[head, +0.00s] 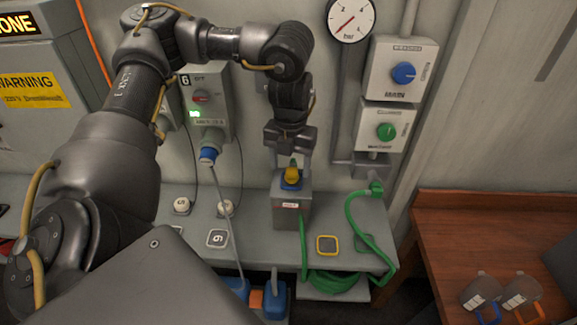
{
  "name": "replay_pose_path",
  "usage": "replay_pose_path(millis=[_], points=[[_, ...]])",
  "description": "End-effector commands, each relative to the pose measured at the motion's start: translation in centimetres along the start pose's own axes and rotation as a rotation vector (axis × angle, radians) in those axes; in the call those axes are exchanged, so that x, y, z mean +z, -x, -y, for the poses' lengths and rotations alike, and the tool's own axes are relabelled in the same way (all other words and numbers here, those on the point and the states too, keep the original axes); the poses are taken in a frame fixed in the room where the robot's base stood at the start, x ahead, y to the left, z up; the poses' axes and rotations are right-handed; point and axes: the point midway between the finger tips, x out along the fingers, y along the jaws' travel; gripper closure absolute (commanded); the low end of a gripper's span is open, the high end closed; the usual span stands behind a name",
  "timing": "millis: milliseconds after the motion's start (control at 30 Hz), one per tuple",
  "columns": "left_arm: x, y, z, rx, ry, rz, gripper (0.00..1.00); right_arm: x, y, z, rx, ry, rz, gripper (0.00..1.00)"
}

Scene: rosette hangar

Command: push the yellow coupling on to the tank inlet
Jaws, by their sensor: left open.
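The yellow coupling (291,174) is small and sits at the top of a grey box with a red-and-white label, over a blue ring (290,185). The ring may be the tank inlet; I cannot read the label or tell whether the coupling is fully seated. My left gripper (292,159) points down just above the coupling, its fingers apart. A small green part shows between the fingers, above the yellow. I cannot tell whether the fingers touch the coupling. My right gripper is not in view.
The grey box (291,210) stands on a grey bench. A green hose (362,225) loops down beside it from the wall unit. A dial gauge (351,18) and switch boxes (400,70) are on the wall. A wooden table (480,235) with two clear-topped items is at right.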

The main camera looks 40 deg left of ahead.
Motion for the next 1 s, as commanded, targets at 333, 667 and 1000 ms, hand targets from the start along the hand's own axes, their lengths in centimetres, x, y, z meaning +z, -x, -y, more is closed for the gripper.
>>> replay_pose_path(millis=[333, 667, 1000], points=[[-5.2, 2.2, 1.5, -0.002, -0.002, 0.002, 0.38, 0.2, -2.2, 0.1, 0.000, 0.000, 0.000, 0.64], [-6.3, 2.9, 1.7, -0.001, 0.001, 0.000, 0.38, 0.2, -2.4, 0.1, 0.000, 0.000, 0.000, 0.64], [-6.3, 2.9, 1.8, -0.001, 0.000, 0.000, 0.38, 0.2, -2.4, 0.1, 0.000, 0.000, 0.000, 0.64]])
